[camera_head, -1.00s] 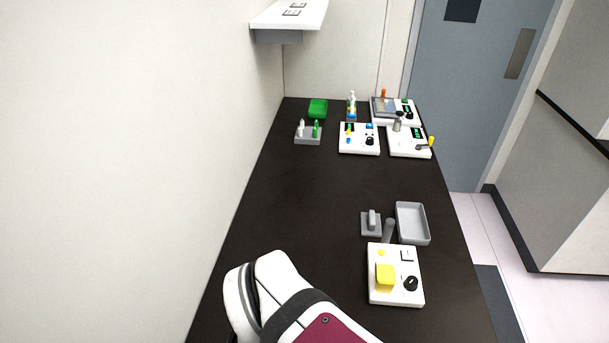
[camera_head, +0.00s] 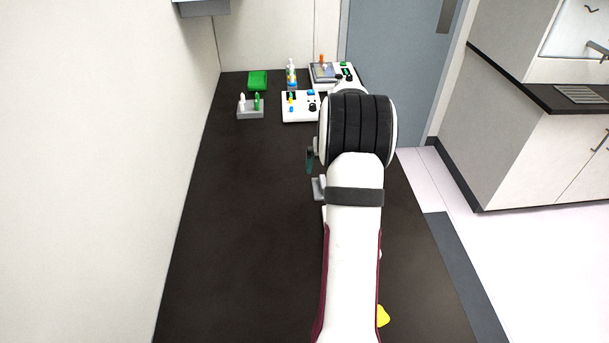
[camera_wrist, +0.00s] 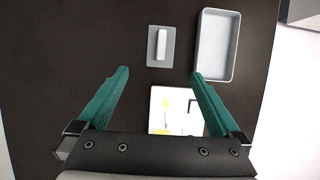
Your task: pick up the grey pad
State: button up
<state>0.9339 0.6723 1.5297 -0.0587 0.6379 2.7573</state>
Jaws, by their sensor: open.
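My gripper (camera_wrist: 160,73) is open and empty, with two teal fingers. In the wrist view the pad lies just beyond the fingertips, centred between them, not in the grasp. The height of the fingers above it is hard to tell. One teal finger shows in the head view (camera_head: 309,159).
A grey tray (camera_wrist: 232,46) lies right of the pad. A white device (camera_wrist: 166,95) with a yellow part shows between the fingers. At the bench's far end stand a green box (camera_head: 257,80), a vial rack (camera_head: 250,113) and white devices (camera_head: 297,113). The bench's left side is clear.

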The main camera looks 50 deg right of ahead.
jog(key=x, duration=0.7)
jog(key=shift+w+f, duration=0.1)
jog(key=shift+f, duration=0.15)
jog(key=x, duration=0.5)
jog(key=shift+w+d+f, duration=0.1)
jog(key=shift+d+f, duration=0.15)
jog(key=shift+d, duration=0.1)
jog(key=c, duration=1.3)
jog(key=shift+r, duration=2.15)
jog(key=s+r, duration=0.2)
jog(key=s, duration=0.2)
jog(key=s+d+r, duration=0.1)
jog(key=s+r, duration=0.1)
jog(key=s, duration=0.1)
jog(key=s+r, duration=0.2)
jog(key=s, duration=0.2)
jog(key=shift+s+d+r, duration=0.2)
jog(key=shift+s+r, duration=0.1)
jog(key=shift+r, duration=0.1)
jog(key=o, duration=0.8)
grip_shut()
